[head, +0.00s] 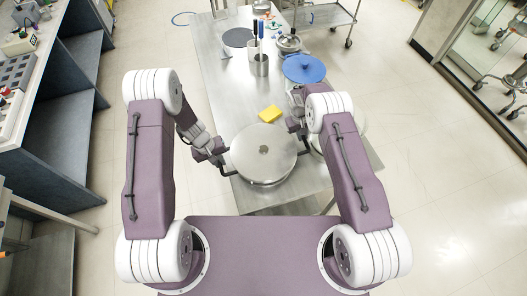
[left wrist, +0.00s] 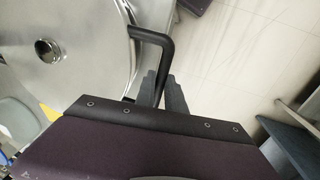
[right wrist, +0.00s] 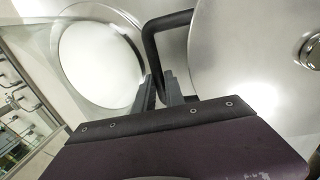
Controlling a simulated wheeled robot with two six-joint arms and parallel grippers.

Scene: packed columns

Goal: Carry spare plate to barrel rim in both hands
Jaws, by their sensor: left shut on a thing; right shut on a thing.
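The spare plate (head: 255,140), a round silver disc with a small round fitting at its centre, is level between my arms near the table's front edge. My left gripper (head: 222,157) is shut on its left black handle, seen in the left wrist view (left wrist: 165,42). My right gripper (head: 302,131) is shut on its right black handle, seen in the right wrist view (right wrist: 150,45). A round metal rim with a pale inside, perhaps the barrel (right wrist: 100,65), lies beside the plate; my right arm mostly hides it in the head view. I cannot tell whether the plate touches anything below.
A yellow sponge (head: 270,114) lies just behind the plate. Further back on the steel table (head: 215,75) are a blue lid (head: 304,69), a metal cup with tools (head: 260,66), a pot (head: 289,43) and a grey disc (head: 238,38). A counter (head: 60,110) stands left.

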